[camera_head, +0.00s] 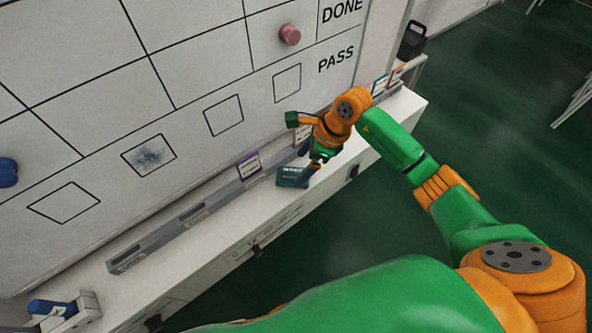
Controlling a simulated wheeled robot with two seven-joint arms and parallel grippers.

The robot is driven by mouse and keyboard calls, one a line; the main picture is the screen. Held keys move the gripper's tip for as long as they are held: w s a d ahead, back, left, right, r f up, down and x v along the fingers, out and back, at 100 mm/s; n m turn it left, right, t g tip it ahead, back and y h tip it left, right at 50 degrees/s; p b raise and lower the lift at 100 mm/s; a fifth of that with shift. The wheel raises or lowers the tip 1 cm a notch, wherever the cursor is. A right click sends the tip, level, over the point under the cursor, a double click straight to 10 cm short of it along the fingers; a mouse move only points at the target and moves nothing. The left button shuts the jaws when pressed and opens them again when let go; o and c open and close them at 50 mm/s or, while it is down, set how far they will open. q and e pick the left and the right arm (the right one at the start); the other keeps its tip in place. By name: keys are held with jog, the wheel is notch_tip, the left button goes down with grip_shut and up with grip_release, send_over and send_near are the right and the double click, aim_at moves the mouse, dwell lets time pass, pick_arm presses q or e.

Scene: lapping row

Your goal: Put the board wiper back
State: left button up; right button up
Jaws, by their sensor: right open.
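A dark teal block (291,178) with pale lettering lies on the white ledge under the board; it may be the board wiper, but I cannot tell for sure. My right gripper (311,167) is open just above and beside the block's right end, with its dark fingers pointing down. I cannot tell whether they touch the block. The whiteboard (120,65) has outlined squares along its lower edge, and one holds a dark smudge (149,155). My left gripper is out of view.
A grey rail (165,240) with slots and small upright cards (249,166) runs along the ledge (185,262). A blue object (48,307) sits in a pale holder at lower left. Red (290,35) and blue (8,173) round pieces are on the board. Green floor lies right.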

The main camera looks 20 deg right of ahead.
jog(key=b+v, duration=0.1)
jog(key=v, duration=0.6)
jog(key=shift+r, duration=0.3)
jog(key=shift+d, duration=0.1)
